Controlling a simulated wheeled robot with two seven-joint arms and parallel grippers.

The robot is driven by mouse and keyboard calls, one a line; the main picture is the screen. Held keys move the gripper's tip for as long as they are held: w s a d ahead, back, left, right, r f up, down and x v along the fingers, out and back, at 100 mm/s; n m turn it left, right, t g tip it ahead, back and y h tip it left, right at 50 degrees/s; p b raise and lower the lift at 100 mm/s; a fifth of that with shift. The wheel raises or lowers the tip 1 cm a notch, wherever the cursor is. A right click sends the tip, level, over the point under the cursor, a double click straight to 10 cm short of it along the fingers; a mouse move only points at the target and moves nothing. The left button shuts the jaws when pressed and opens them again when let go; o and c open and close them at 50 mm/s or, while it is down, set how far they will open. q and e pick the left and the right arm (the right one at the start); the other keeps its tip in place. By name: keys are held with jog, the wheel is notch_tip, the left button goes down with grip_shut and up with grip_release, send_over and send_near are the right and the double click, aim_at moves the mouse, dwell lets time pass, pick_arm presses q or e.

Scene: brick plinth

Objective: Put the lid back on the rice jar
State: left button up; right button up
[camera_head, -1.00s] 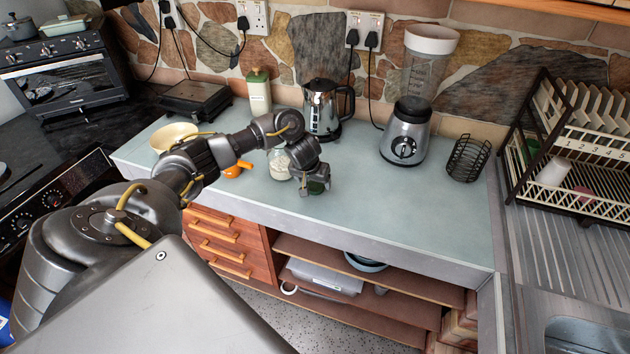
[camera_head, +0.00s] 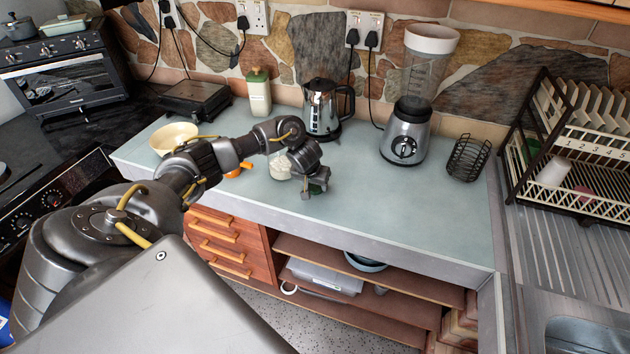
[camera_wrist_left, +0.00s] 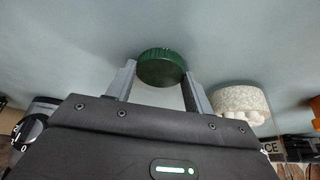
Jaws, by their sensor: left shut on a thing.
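My left gripper (camera_head: 316,190) is over the counter, just right of the rice jar (camera_head: 280,168). It is shut on the round green lid (camera_wrist_left: 162,66), which sits between the two fingertips in the left wrist view; only a sliver of green shows in the head view. I cannot tell whether the lid touches the counter. The clear jar stands upright and open with white rice inside, partly hidden behind my arm. It also shows at the right of the left wrist view (camera_wrist_left: 242,102), apart from the lid. My right gripper is not in view.
A cream bowl (camera_head: 174,136) and an orange item (camera_head: 236,172) are left of the jar. A green-topped container (camera_head: 259,94), kettle (camera_head: 322,108) and blender (camera_head: 406,132) stand behind. A black wire holder (camera_head: 468,158) is at right. The counter's front middle is clear.

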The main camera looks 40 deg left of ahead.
aim_at(314, 187)
pick_arm(q)
jog(key=shift+r, duration=0.55)
notch_tip(314, 187, up, 2)
jog(key=shift+r, duration=0.15)
jog(key=s+a+r, duration=0.1)
jog(key=s+r, duration=0.2)
jog(key=s, duration=0.1)
jog(key=s+a+r+p, duration=0.1)
jog(key=s+a+r, duration=0.1)
jog(key=s, duration=0.3)
jog(key=s+a+r+p, duration=0.1)
jog(key=s+r, duration=0.3)
jog(key=shift+s+a+r, duration=0.2)
jog(key=shift+r, duration=0.1)
